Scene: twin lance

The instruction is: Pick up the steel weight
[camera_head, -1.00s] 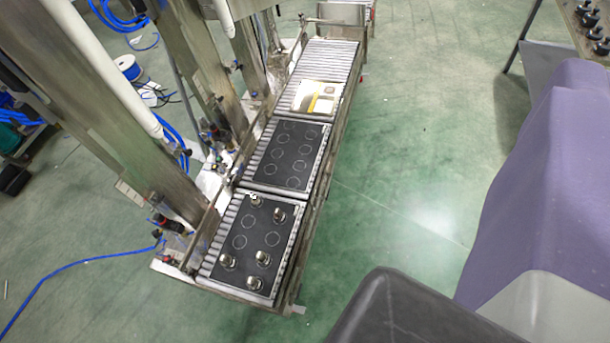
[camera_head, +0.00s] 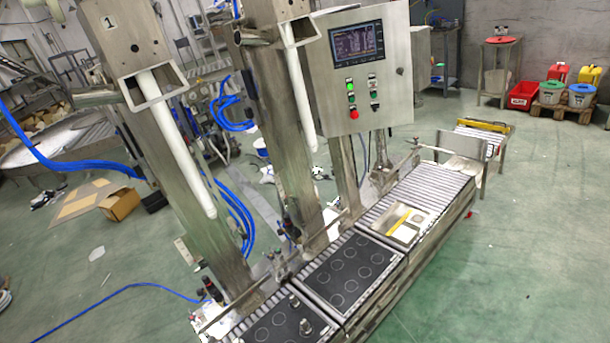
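Two small steel weights show at the bottom edge of the view, one (camera_head: 294,301) at the top corner and one (camera_head: 305,327) at the right side of the nearer black board (camera_head: 274,327). This board has white circles and lies on the roller conveyor; its lower part is cut off by the frame. A second black board (camera_head: 348,272) with circles lies beyond it and looks empty. My gripper is not in view.
Steel columns with white tubes (camera_head: 177,140) rise along the conveyor's left side. A control cabinet (camera_head: 362,75) stands behind. A white and yellow item (camera_head: 408,225) lies farther along the rollers (camera_head: 430,190). Green floor (camera_head: 540,240) is open at right. A blue hose (camera_head: 120,290) crosses the floor at left.

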